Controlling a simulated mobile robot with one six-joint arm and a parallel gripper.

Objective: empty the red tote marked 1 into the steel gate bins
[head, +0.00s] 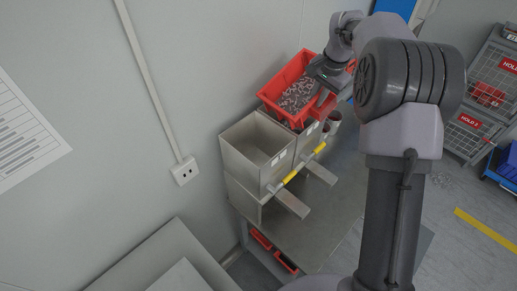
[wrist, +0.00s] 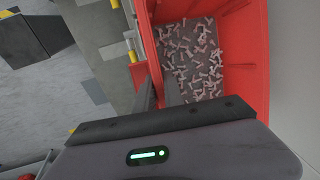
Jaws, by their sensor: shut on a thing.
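The red tote (head: 270,95) is held above the far part of the steel gate bins, tilted, with many small pinkish-grey parts (head: 299,95) inside. In the wrist view, the red tote (wrist: 256,60) fills the right side, and its loose parts (wrist: 190,55) lie spread on its dark floor. My gripper (head: 328,79) is shut on the tote's near right wall; in the wrist view its fingers (wrist: 160,88) straddle that wall. The nearer steel gate bin (head: 257,146) is open at the top and looks empty. The farther bin is mostly hidden under the tote. No number shows on the tote.
Yellow-gripped handles (head: 290,176) and flat plates stick out at the bins' front. A grey bench (head: 310,235) carries the bins, with red totes (head: 261,239) below. A wall is close on the left. Racks marked HOLD (head: 470,122) stand at right.

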